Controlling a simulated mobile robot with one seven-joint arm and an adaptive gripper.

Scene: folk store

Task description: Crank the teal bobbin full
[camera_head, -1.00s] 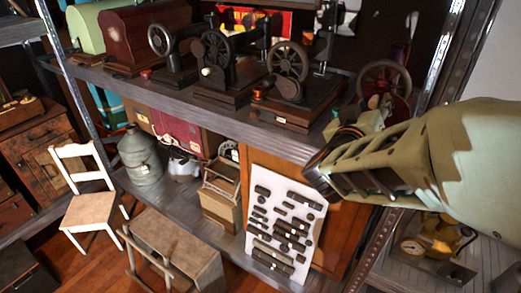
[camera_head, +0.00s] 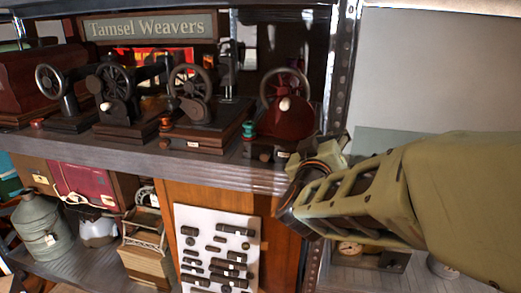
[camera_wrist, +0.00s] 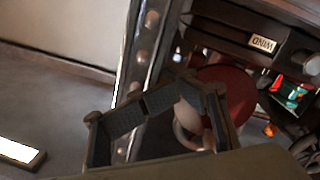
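The teal bobbin (camera_head: 248,130) stands at the front left of a dark red winder (camera_head: 291,119) with a large spoked wheel and a pale crank knob (camera_head: 285,103). In the wrist view the teal bobbin (camera_wrist: 296,96) is at the right, near the WIND label (camera_wrist: 262,44). My gripper (camera_head: 327,152) is in front of the shelf, just below and right of the winder. The pale knob (camera_wrist: 187,117) shows behind the right finger, seemingly apart from the tips.
Several dark hand-wheel machines stand left of the winder on the shelf (camera_head: 130,150). A metal upright (camera_head: 337,70) rises close to the right of the winder. A white board of dark pieces (camera_head: 215,245) leans below. The wall at the right is bare.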

